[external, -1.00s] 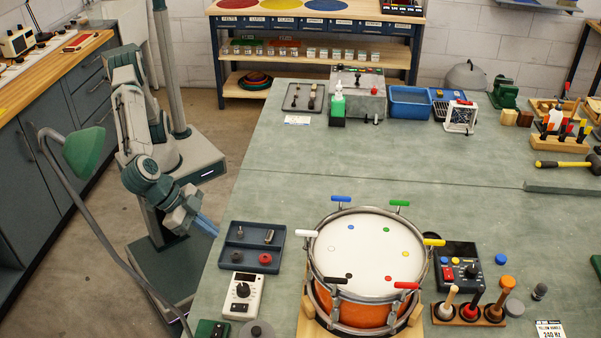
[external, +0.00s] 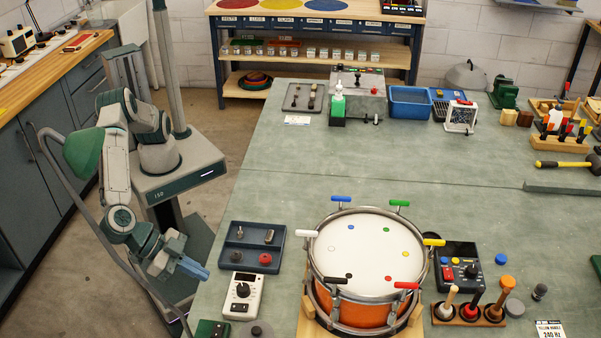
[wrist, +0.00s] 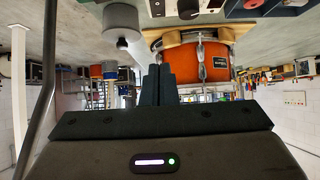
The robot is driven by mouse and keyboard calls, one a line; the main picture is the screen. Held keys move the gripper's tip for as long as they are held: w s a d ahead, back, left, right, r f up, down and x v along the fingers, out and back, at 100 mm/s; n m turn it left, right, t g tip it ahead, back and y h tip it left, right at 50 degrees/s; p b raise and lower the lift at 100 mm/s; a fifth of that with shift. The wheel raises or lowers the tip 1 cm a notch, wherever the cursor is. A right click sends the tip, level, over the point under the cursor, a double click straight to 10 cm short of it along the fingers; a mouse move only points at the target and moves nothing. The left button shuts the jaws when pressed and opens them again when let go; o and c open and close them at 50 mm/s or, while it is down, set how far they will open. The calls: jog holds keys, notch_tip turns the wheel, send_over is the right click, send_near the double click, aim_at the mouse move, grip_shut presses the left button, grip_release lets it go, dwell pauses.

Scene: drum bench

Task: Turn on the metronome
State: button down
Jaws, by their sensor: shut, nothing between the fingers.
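A white box with a dark display, a black dial and small buttons (external: 242,291), which looks like the metronome, lies near the bench's left edge, left of the drum (external: 366,250). I cannot read its display or tell its switch state. My gripper (external: 203,273) is shut and empty, just left of the box and apart from it, by the bench edge. In the wrist view the shut fingers (wrist: 159,84) point toward the orange drum (wrist: 190,64), which appears upside down.
A dark blue tray (external: 230,258) with small parts lies behind the white box. A green block (external: 208,330) and a grey round piece (external: 258,331) sit in front of it. A bent grey pole with a green head (external: 84,152) stands near my arm. The bench's middle is clear.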

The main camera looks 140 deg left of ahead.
jog(key=p, duration=0.3)
send_over(246, 307)
jog(key=s+d, duration=0.2)
notch_tip(246, 307, down, 6)
jog(key=shift+w+a+f, duration=0.1)
jog(key=shift+w+a, duration=0.05)
notch_tip(246, 307, down, 2)
jog(key=shift+f, duration=0.15)
jog(key=shift+w+f+p, duration=0.1)
jog(key=shift+f+p, duration=0.2)
jog(key=shift+f, duration=0.35)
jog(key=f+b, duration=0.1)
jog(key=b, duration=0.2)
jog(key=shift+a+f, duration=0.1)
jog(key=shift+r, duration=0.4)
jog(key=shift+w, duration=0.1)
